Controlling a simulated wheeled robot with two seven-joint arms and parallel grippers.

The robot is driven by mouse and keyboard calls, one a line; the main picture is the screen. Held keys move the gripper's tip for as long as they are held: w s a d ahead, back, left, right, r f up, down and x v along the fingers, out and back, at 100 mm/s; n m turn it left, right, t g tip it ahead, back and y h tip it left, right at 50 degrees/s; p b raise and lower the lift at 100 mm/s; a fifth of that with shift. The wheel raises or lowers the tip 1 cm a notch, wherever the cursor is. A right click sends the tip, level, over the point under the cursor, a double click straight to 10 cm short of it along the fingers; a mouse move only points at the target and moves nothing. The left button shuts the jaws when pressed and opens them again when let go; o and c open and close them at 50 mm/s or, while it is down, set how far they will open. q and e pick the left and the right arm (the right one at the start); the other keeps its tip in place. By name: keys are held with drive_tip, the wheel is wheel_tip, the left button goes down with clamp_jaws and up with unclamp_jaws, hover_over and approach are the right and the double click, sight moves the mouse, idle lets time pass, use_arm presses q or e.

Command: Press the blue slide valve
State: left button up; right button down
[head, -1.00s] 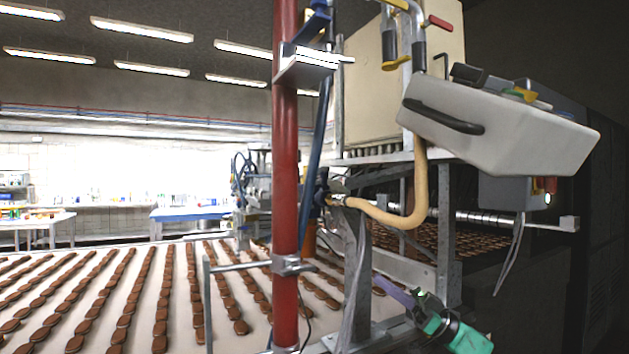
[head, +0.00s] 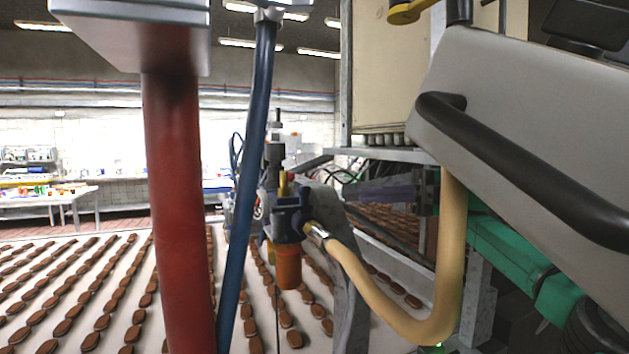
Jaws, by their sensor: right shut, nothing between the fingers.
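A dark blue valve-like fitting (head: 287,220) shows near the middle of the head view, with an orange cylinder (head: 287,267) under it. A cream hose (head: 392,318) joins its right side through a metal collar. I cannot tell for sure that this fitting is the slide valve. My right gripper (head: 362,190) comes in from the right behind the cream hose, its greyish-purple fingers pointing left at about the height of the fitting. The fingers look apart from the fitting and are shut and empty. The hose hides part of the gripper. My left gripper is out of view.
A thick red post (head: 178,220) and a blue hose (head: 247,190) stand close in front, left of the fitting. A large grey box with a black handle (head: 530,170) fills the upper right. A conveyor (head: 120,265) with rows of brown biscuits runs below.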

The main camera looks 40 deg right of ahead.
drive_tip(key=x, duration=0.6)
drive_tip(key=s+p+x, duration=0.1)
drive_tip(key=x, duration=0.2)
drive_tip(key=shift+w+a+r, duration=0.2)
drive_tip(key=shift+a+r, duration=0.2)
drive_tip(key=shift+a, duration=0.15)
drive_tip(key=shift+w+a+r+p, duration=0.35)
drive_tip(key=shift+w+p, duration=0.2)
drive_tip(key=shift+p, duration=0.45)
use_arm(q)
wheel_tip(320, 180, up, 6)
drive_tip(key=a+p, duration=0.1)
drive_tip(key=p, duration=0.2)
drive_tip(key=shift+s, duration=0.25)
use_arm(e)
drive_tip(key=w+d, duration=0.1)
drive_tip(key=w+d+f, duration=0.1)
drive_tip(key=d, duration=0.1)
drive_tip(key=shift+w+f, duration=0.1)
drive_tip(key=shift+f, duration=0.05)
drive_tip(key=shift+a, duration=0.15)
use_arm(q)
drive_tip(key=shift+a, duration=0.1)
